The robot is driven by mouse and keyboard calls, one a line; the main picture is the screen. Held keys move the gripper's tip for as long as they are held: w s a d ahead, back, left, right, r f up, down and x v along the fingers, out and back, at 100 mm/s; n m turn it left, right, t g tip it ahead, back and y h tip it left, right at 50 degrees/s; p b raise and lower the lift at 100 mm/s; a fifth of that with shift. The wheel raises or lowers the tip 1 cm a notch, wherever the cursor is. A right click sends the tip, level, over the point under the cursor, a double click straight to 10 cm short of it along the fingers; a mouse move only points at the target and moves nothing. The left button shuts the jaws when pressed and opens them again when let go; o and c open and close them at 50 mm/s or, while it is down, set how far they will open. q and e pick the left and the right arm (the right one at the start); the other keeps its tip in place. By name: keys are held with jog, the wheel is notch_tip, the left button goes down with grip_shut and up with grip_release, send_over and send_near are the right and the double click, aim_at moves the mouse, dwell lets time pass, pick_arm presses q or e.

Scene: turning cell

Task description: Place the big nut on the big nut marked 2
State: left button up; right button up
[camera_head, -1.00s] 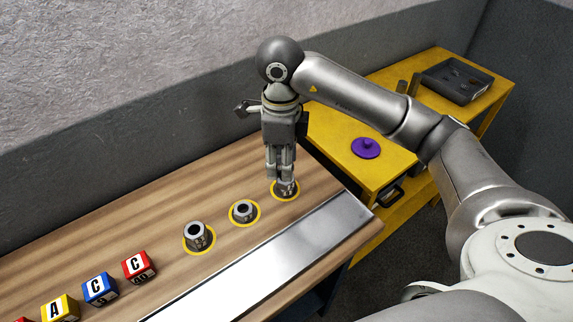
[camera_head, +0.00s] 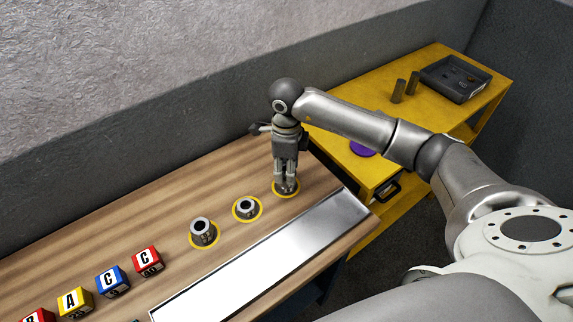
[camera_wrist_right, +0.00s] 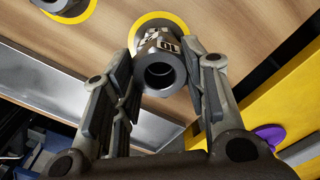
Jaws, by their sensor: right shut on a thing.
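My right gripper (camera_head: 286,182) points down over the rightmost yellow ring (camera_head: 296,191) on the wooden bench. In the right wrist view its fingers are shut on a grey nut (camera_wrist_right: 159,62) with a round dark bore and pale markings, which I cannot read surely. The nut sits within a yellow ring; its contact with the surface below is not clear. A shorter grey nut (camera_head: 246,207) sits in the middle ring, and a taller one (camera_head: 203,232) in the left ring. I cannot read their markings. My left gripper is not in view.
Lettered blocks, including a red one (camera_head: 148,261) and a blue one (camera_head: 112,281), stand at the bench's left. A shiny metal strip (camera_head: 265,250) runs along its front. The yellow cart (camera_head: 440,70) bears a dark tray (camera_head: 456,80), two cylinders and a purple piece (camera_head: 362,149).

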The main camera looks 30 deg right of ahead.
jog(key=shift+f, duration=0.2)
jog(key=o, duration=1.1)
jog(key=shift+r, duration=0.1)
jog(key=shift+o, duration=0.2)
